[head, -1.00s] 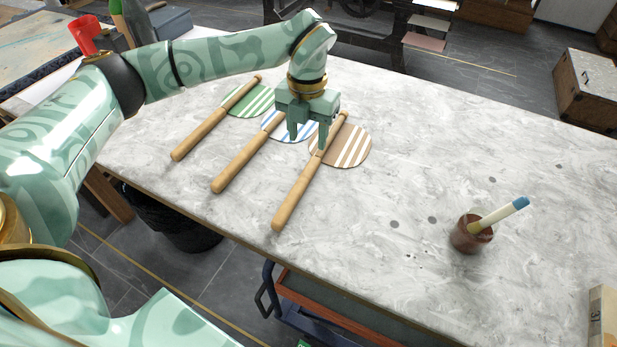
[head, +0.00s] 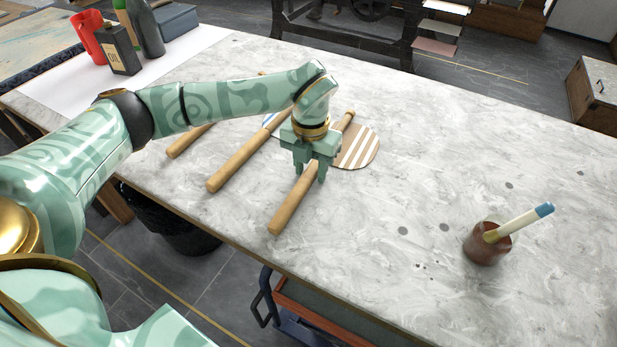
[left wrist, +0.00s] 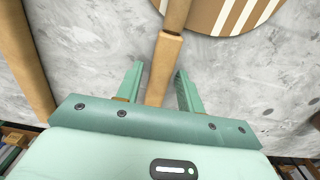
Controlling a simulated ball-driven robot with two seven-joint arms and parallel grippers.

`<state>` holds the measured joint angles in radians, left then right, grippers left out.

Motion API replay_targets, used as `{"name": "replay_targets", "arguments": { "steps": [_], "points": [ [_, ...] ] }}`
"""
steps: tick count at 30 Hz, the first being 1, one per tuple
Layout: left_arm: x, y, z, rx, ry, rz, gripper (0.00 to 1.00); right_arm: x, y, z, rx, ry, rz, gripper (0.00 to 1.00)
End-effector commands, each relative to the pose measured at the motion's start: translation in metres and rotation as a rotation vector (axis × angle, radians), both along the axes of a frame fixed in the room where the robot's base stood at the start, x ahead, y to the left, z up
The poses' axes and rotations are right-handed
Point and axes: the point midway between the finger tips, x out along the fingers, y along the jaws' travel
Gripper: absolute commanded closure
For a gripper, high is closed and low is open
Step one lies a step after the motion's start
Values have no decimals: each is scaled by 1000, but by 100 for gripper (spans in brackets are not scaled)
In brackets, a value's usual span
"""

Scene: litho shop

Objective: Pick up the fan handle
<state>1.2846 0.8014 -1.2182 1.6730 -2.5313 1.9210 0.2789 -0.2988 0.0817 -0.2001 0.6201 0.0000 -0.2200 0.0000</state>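The brown-and-white striped fan (head: 359,150) lies on the marble table, its wooden handle (head: 287,209) pointing toward the near edge. My left gripper (head: 310,176) points down over this handle with its fingers apart. In the left wrist view, the handle (left wrist: 163,62) runs between the two open fingers (left wrist: 159,68), with gaps at both sides. A second fan's handle (head: 232,167) lies to the left, its blue-striped leaf mostly hidden by my arm. A third handle (head: 187,142) lies further left, its leaf hidden behind my arm. My right gripper is not in view.
A brown cup (head: 482,246) with a blue-tipped brush (head: 522,220) stands at the right. A black oil can (head: 119,50), a dark bottle (head: 146,30) and a red container (head: 88,38) stand at the back left. The table's middle right is clear.

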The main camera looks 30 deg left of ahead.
Motion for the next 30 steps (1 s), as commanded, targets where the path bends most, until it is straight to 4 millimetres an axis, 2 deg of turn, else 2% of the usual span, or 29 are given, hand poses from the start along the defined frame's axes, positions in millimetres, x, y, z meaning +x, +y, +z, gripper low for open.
{"name": "replay_targets", "arguments": {
  "steps": [1, 3, 4, 13, 17, 22, 30],
  "points": [
    [0, 0, 0, 0, 0, 0, 77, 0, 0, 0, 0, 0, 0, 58],
    [0, 0, 0, 0, 0, 0, 96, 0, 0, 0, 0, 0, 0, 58],
    [0, 0, 0, 0, 0, 0, 100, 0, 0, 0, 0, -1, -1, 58],
    [0, 0, 2, 0, 0, 0, 100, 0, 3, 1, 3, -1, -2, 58],
    [0, 0, 13, -1, -4, 0, 100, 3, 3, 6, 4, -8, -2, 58],
    [-1, -2, 44, 0, -7, -1, 100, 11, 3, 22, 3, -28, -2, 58],
    [-48, -37, 105, 0, -7, -6, 100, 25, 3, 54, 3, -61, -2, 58]
  ]
}}
